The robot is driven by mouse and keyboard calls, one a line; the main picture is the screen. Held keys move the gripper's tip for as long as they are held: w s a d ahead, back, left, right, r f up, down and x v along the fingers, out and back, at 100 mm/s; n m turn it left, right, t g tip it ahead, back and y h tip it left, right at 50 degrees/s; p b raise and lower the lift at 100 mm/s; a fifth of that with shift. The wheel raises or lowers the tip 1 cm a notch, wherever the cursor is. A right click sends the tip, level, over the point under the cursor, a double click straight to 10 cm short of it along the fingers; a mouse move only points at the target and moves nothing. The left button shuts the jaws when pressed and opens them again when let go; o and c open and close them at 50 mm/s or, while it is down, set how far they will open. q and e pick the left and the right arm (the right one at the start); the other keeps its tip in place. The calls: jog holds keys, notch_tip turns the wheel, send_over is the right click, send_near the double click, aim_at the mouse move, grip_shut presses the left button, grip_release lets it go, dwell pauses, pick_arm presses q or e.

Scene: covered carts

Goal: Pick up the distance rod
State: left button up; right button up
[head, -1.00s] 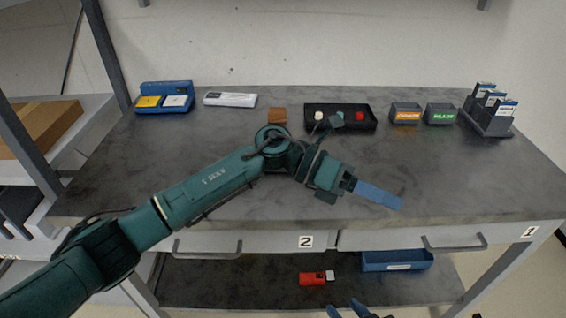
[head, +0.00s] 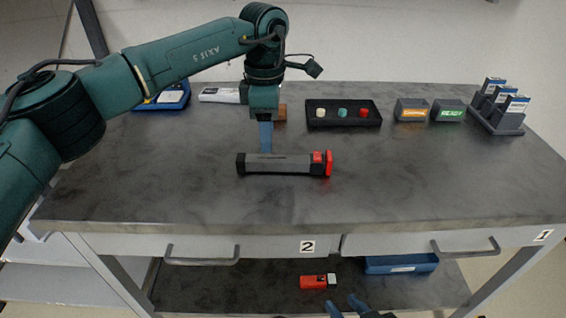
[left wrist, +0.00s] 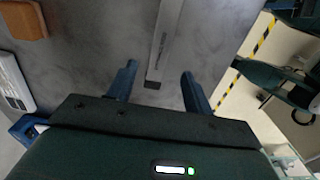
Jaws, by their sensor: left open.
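The distance rod (head: 280,163) is a grey bar with a black left end and a red right end. It lies across the middle of the worktop in the head view. My left gripper (head: 266,148) points down at the rod's left half. In the left wrist view, my left gripper (left wrist: 158,72) is open, and the rod's grey bar (left wrist: 167,35) with its dark end lies between the lines of its blue fingers. I cannot tell whether the fingers touch it. My right gripper (head: 345,305) shows only its blue fingertips, spread apart, at the bottom edge.
A black tray (head: 343,123) with coloured knobs, two labelled grey boxes (head: 411,110) and a rack (head: 500,118) stand along the back. A brown block (head: 282,113) is behind my left gripper. The worktop's right and front are clear. A red device (head: 313,282) lies on the lower shelf.

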aim_at(272, 158)
pick_arm(q)
jog(key=shift+d+f+p, duration=0.15)
jog(key=shift+d+f, duration=0.05)
jog(key=shift+f, duration=1.55)
jog(key=shift+d+f+p, duration=0.15)
jog(key=shift+d+f, duration=0.05)
jog(key=shift+f, duration=1.5)
jog(key=shift+c, duration=0.4)
grip_shut()
